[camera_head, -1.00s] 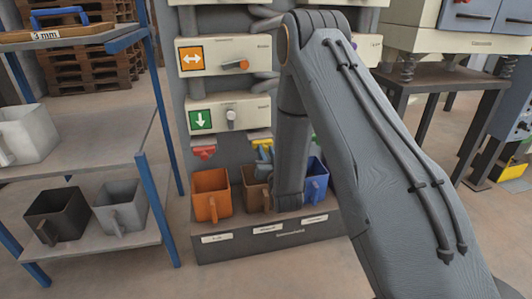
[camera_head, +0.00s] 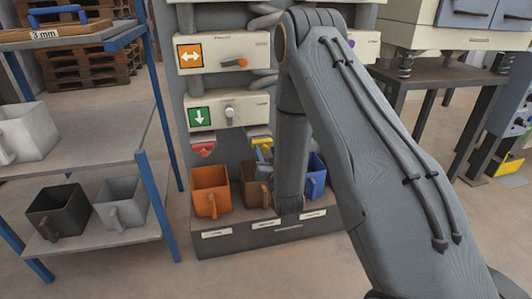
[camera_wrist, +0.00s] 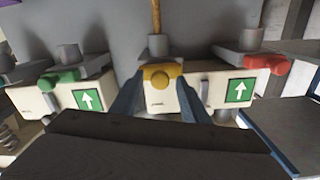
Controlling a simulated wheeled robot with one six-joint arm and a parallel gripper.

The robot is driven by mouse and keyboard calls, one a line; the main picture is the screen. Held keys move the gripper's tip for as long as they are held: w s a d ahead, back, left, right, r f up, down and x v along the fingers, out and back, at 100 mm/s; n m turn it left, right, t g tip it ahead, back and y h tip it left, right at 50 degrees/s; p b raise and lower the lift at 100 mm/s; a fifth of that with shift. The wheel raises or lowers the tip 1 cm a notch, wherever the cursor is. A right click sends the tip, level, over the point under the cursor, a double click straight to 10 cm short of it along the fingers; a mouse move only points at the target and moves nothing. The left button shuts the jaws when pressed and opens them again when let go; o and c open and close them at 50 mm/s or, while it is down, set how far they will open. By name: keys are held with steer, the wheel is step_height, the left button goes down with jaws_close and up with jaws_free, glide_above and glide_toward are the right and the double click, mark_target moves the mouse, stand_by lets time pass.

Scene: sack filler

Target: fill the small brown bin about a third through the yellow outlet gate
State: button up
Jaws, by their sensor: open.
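The yellow outlet gate (camera_head: 261,142) is on the machine front, above the small brown bin (camera_head: 252,190). In the wrist view, which looks upside down, the yellow gate (camera_wrist: 160,75) shows in the middle, in front of a white panel. My gripper (camera_wrist: 160,92) is open, its two blue-grey fingers on either side of the yellow gate. I cannot tell whether they touch it. In the head view, my gripper (camera_head: 264,155) is small and just below the gate. My arm hides part of the brown bin, and its contents cannot be seen.
An orange bin (camera_head: 210,193) stands left of the brown bin and a blue bin (camera_head: 317,178) right. A red gate (camera_head: 203,149) and a green gate (camera_wrist: 58,78) flank the yellow one. A shelf (camera_head: 95,148) with black and grey bins stands at left.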

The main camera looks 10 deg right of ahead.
mark_target(265, 151)
steer(key=s+p, duration=0.1)
steer(key=s, duration=0.6)
steer(key=shift+s, duration=0.3)
jaws_close()
steer(key=shift+w, duration=0.15)
stand_by(1.0)
steer(key=shift+w, duration=1.65)
